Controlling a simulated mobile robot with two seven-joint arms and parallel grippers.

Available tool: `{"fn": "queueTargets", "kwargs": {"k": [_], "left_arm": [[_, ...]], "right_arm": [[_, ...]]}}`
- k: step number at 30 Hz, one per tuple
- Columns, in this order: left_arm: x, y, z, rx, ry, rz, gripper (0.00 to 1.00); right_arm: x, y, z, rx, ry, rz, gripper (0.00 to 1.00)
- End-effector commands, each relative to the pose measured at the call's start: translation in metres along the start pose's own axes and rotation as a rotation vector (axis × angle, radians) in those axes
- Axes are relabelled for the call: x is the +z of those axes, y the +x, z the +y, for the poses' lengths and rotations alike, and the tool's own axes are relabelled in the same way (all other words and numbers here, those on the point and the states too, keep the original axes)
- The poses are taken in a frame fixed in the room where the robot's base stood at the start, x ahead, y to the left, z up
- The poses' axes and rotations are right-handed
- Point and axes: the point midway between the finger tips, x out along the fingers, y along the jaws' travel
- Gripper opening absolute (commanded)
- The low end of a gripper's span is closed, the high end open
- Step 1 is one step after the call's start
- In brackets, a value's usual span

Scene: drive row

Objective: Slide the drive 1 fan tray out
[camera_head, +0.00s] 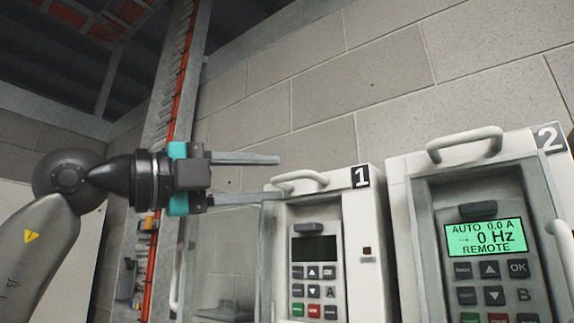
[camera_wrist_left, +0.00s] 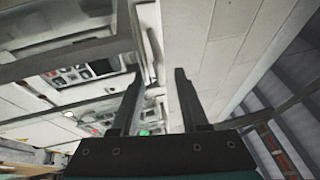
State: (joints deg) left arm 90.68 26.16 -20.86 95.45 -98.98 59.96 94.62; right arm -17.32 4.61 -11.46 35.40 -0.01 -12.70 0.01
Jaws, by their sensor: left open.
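The drive 1 cabinet (camera_head: 366,225) is a pale box with a "1" label, a dark display and a keypad. The fan tray (camera_head: 335,181) is at its top, with a pale bar handle (camera_head: 299,178) on it. The tray looks flush with the cabinet. My left gripper (camera_head: 278,178) comes in from the left, open, its two fingers one above the other and pointing right. Its tips are close to the left end of the handle; I cannot tell whether they touch. In the left wrist view the open fingers (camera_wrist_left: 157,73) show nothing clearly held. My right gripper is not in view.
The drive 2 cabinet (camera_head: 398,235) stands to the right, with a lit green display (camera_head: 485,238) and its own top handle (camera_head: 464,145). A clear panel (camera_head: 265,255) stands left of drive 1's keypad. Vertical cable trunking (camera_head: 172,100) rises behind my arm. A block wall (camera_head: 390,75) is behind.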

Motion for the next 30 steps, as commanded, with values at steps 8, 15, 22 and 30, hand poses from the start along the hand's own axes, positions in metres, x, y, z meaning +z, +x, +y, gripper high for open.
{"fn": "queueTargets", "kwargs": {"k": [8, 15, 22, 30], "left_arm": [[0.0, 0.037, -0.001, -0.001, -0.001, 0.001, 0.45], [0.0, 0.042, 0.001, 0.0, 0.0, 0.0, 0.45], [0.0, 0.042, 0.001, 0.0, 0.0, 0.0, 0.33], [0.0, 0.041, 0.0, 0.0, 0.0, 0.0, 0.03]], "right_arm": [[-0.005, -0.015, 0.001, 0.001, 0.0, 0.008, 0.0], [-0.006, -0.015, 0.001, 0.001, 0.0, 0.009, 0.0], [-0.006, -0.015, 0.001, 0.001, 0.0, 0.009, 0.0], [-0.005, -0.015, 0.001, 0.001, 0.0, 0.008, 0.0]]}}
